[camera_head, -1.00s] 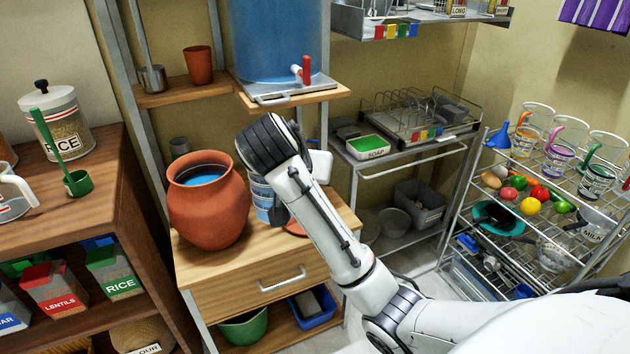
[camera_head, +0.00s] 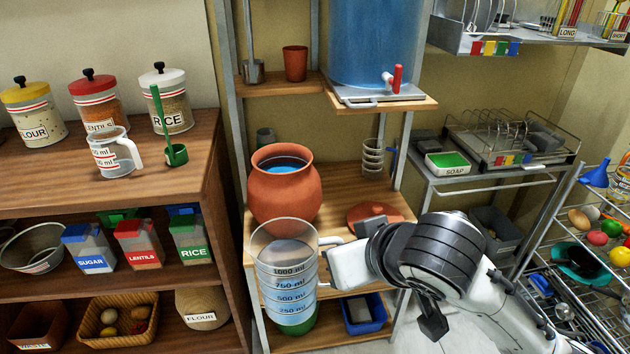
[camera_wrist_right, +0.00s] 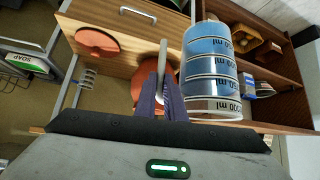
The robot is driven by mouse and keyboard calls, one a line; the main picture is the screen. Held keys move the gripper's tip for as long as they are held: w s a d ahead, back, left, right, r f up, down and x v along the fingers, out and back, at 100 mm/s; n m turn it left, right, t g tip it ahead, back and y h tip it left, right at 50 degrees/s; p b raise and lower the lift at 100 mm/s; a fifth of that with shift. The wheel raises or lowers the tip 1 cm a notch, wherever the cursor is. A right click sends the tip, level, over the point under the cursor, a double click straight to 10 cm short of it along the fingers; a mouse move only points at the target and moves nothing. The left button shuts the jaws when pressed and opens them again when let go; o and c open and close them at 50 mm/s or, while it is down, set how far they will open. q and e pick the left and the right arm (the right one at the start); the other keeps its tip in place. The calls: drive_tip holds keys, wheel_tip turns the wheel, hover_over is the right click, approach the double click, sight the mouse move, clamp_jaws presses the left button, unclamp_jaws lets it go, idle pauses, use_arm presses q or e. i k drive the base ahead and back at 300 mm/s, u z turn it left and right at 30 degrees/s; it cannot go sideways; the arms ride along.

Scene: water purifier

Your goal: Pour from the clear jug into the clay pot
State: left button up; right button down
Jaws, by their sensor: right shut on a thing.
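The clear jug (camera_head: 287,277) has ml marks and blue water in its lower part. It is upright in front of the wooden stand, nearer to me than the clay pot. My right gripper (camera_head: 345,252) is shut on its handle from the right; the wrist view shows the fingers (camera_wrist_right: 163,100) around the handle beside the jug (camera_wrist_right: 212,60). The round clay pot (camera_head: 284,197) stands on the stand, open at the top, with blue water inside. The jug's rim overlaps the pot's lower front in the head view. My left gripper is not in view.
A clay lid (camera_head: 378,213) lies on the stand right of the pot. A blue water tank (camera_head: 375,45) with a red tap (camera_head: 394,80) sits on the shelf above. A wooden cabinet (camera_head: 110,200) with jars is at left, a wire rack (camera_head: 560,290) at right.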

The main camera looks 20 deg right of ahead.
sight(282, 181)
drive_tip(key=k, duration=0.5)
drive_tip(key=u, duration=1.55)
drive_tip(key=i, duration=1.35)
drive_tip(key=z, duration=2.4)
